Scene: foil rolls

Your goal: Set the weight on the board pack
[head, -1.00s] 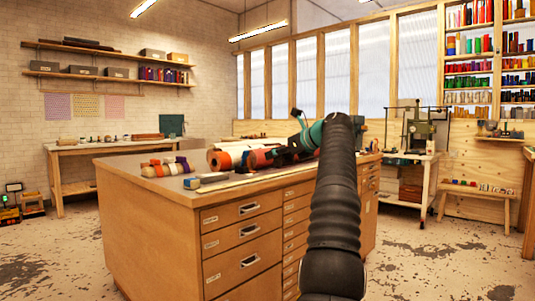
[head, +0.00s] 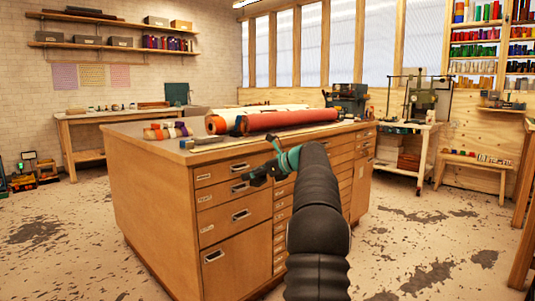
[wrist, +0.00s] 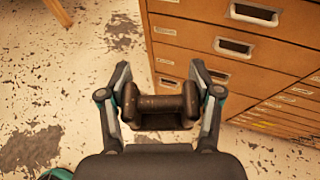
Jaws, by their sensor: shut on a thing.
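My gripper (wrist: 160,106) is shut on a dark brown, spool-shaped weight (wrist: 158,104), with one finger at each end of it. In the head view my gripper (head: 262,174) is in front of the cabinet's drawers, below the top edge. The weight cannot be told apart from the dark fingers there. I cannot make out the board pack for certain in either view.
A wooden drawer cabinet (head: 150,170) fills the middle. On its top lie a red roll (head: 290,119), a white roll with an orange end (head: 216,124) and small rolls (head: 165,131). A workbench (head: 410,126) stands behind right. The right-hand floor is open.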

